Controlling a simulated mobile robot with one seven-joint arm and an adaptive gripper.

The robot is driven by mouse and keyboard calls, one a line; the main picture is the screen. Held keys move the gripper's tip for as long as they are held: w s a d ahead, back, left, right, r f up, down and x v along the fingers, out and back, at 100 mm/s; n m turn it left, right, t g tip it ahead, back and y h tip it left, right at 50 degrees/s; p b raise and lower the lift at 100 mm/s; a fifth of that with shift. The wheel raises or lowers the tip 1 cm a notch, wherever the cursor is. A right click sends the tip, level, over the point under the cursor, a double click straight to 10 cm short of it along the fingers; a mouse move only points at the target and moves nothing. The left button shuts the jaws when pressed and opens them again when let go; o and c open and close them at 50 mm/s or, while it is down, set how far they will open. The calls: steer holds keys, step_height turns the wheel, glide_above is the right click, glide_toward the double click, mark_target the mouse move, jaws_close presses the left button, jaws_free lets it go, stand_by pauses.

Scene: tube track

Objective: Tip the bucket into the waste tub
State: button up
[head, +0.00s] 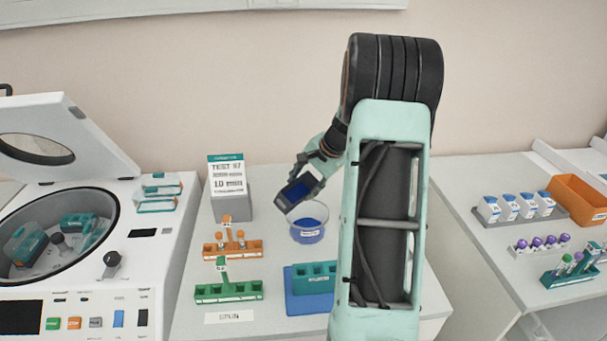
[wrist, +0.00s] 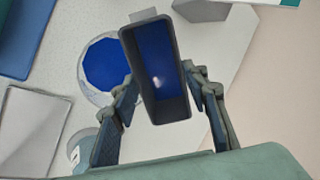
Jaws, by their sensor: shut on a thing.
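The bucket (head: 294,190) is a dark grey box with a blue inside, held tilted above the table. In the wrist view the bucket (wrist: 153,98) shows its open side and blue inside, with a small pale spot in it. My gripper (head: 308,180) is shut on the bucket, one finger on each side in the wrist view (wrist: 160,80). The waste tub (head: 307,236) is a round, clear-walled tub with a blue inside and a label. It stands just below and slightly right of the bucket; in the wrist view the tub (wrist: 104,65) is partly behind the bucket.
A centrifuge (head: 60,225) stands open at left with teal buckets inside. An orange rack (head: 232,250), a green rack (head: 228,291) and a test sign (head: 228,180) stand left of the tub. A teal rack (head: 315,277) sits on a blue mat (head: 300,305) in front.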

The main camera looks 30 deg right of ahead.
steer(key=shift+w+a+r+g+p, duration=0.15)
steer(key=shift+r+g+p, duration=0.15)
steer(key=shift+r+p, duration=0.25)
steer(key=shift+w+f, duration=0.1)
steer(key=shift+f, duration=0.3)
steer(key=g, duration=0.1)
steer(key=g+h, duration=0.1)
steer(key=g, duration=0.1)
steer(key=shift+w+r, duration=0.25)
steer(key=shift+w, duration=0.05)
steer(key=shift+r+g+h, duration=0.2)
steer(key=shift+g+h, duration=0.3)
steer(key=shift+g, duration=0.5)
